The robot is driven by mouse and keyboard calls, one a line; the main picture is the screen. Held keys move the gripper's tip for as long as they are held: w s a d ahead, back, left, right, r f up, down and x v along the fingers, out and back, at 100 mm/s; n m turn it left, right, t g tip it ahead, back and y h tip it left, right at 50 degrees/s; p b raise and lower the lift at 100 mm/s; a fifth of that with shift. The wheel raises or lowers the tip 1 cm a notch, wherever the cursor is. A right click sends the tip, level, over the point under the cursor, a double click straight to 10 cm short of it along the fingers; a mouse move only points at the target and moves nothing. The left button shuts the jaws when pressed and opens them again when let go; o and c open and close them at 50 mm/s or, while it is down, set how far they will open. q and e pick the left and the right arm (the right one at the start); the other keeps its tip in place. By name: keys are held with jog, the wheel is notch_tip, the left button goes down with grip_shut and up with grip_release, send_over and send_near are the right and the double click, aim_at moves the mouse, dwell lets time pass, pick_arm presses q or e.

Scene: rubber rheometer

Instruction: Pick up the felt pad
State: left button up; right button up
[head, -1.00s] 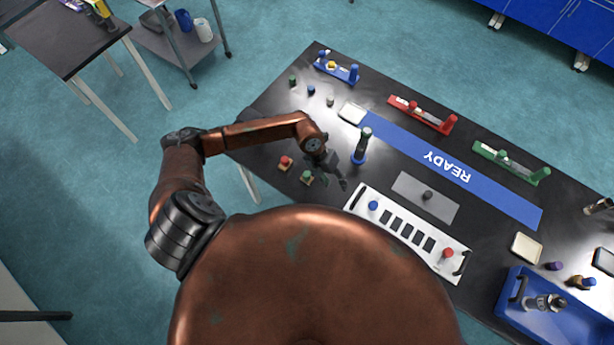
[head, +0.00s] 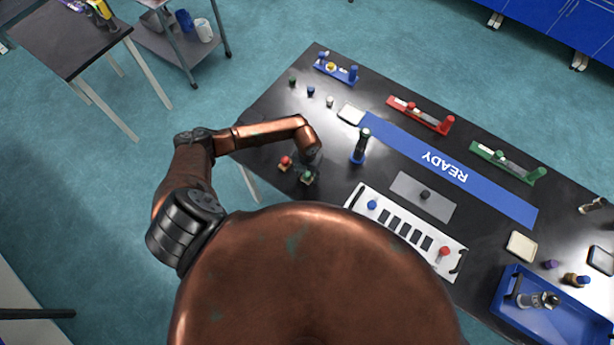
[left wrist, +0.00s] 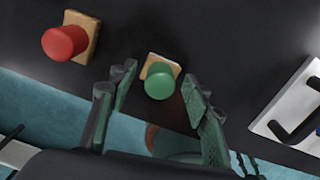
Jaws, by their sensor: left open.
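Two small tan square pads with coloured knobs lie near the table's front left edge. One bears a green knob (left wrist: 160,86) on a pale tan square (left wrist: 151,61); the other bears a red knob (left wrist: 64,43) on a browner square (left wrist: 94,30). I cannot tell from their look which is the felt pad. My left gripper (left wrist: 156,91) is open, its fingers on either side of the green knob, with nothing held. In the head view the left gripper (head: 301,171) is dark and partly hides the green knob. My right gripper is not in view.
A white tray (head: 375,222) with black handles lies to the right of the left gripper. A dark upright tool in a blue base (head: 358,159) stands behind it. Blue, red (head: 420,117) and green racks stand along the far side. A blue bin (head: 543,325) is at the right.

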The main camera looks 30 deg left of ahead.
pick_arm(q)
jog(key=c, duration=0.6)
grip_shut()
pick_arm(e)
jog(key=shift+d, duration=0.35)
pick_arm(q)
jog(key=shift+r, duration=0.2)
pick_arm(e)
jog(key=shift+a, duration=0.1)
pick_arm(q)
jog(key=shift+r, duration=0.25)
notch_tip(320, 180, up, 2)
jog(key=shift+s+r+b, duration=0.1)
jog(key=shift+r+b, duration=0.1)
jog(key=shift+b, duration=0.65)
jog(key=s+a+r+b, duration=0.1)
jog(key=s+r+b, duration=0.2)
jog(key=s+r, duration=0.6)
jog(key=shift+s+r, duration=0.4)
jog(key=shift+s, duration=2.05)
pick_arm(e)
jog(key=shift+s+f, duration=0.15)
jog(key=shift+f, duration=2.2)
